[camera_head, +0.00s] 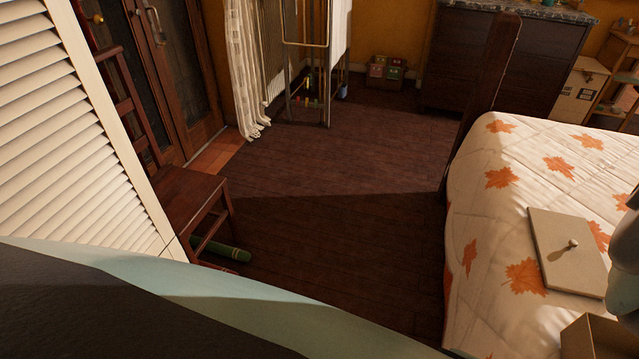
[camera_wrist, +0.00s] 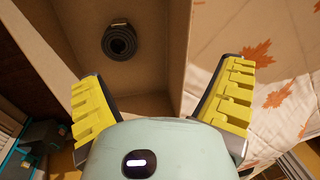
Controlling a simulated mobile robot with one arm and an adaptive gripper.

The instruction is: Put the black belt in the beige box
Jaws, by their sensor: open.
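The black belt (camera_wrist: 119,41) is rolled into a coil and shows in the upper part of the wrist view. It appears to lie on the floor of the beige box (camera_wrist: 176,45), inside its walls. My gripper (camera_wrist: 164,78) is open, with its yellow-padded fingers wide apart. Nothing is between the fingers, and the coil is apart from both of them. In the head view a corner of the beige box (camera_head: 596,337) shows on the bed at the bottom right. The belt and the fingers are not visible there.
The bed's dark wooden post (camera_head: 489,75) stands behind. A chair (camera_head: 190,190) and a green roll (camera_head: 222,248) are at left. The middle floor is clear.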

